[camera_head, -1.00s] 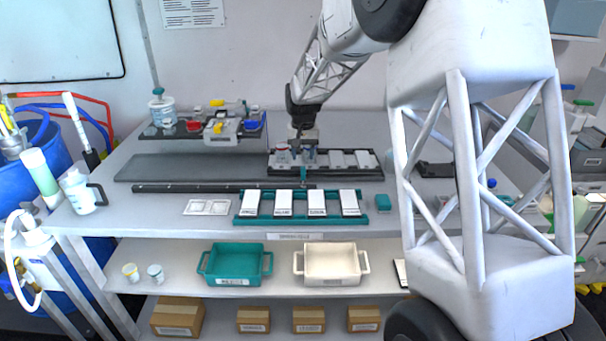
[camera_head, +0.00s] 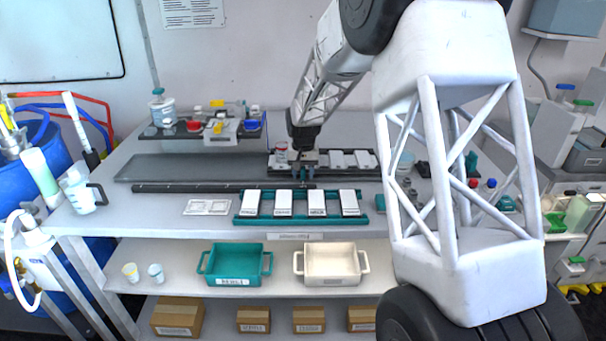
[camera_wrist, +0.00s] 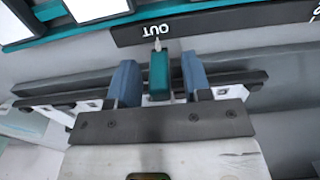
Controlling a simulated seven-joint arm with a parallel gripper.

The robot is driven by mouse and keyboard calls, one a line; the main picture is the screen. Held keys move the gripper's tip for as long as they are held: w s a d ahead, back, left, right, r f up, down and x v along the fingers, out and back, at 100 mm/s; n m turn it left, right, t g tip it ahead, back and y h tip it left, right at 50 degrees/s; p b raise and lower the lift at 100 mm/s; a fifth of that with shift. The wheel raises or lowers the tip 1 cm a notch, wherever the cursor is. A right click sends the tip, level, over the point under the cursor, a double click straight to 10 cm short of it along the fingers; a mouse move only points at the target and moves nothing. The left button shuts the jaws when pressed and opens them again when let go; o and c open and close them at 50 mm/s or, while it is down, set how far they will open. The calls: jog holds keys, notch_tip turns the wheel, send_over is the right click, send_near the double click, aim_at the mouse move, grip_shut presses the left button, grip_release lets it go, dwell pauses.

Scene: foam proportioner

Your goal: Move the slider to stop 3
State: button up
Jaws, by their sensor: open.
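The slider's teal handle (camera_wrist: 159,78) stands upright between my two blue fingers in the wrist view, with a thin light pin at its tip. The black scale bar (camera_wrist: 215,22) lies just beyond it; its upside-down "OUT" label is in line with the pin. My gripper (camera_head: 306,160) is open, with one finger on each side of the handle and a gap visible on both sides. In the head view my gripper covers most of the handle. The scale bar (camera_head: 220,188) runs left from there. I cannot read a stop 3 mark in either view.
A dark rack with white plates (camera_head: 362,160) stands around and behind my gripper. A teal rack (camera_head: 262,219) with several white plates is in front. A long grey plate (camera_head: 190,167) lies left. Bottles and a device (camera_head: 222,130) stand at the back left.

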jog(key=shift+f, duration=0.35)
grip_shut()
jog(key=a, duration=2.5)
jog(key=shift+r, duration=0.1)
grip_release()
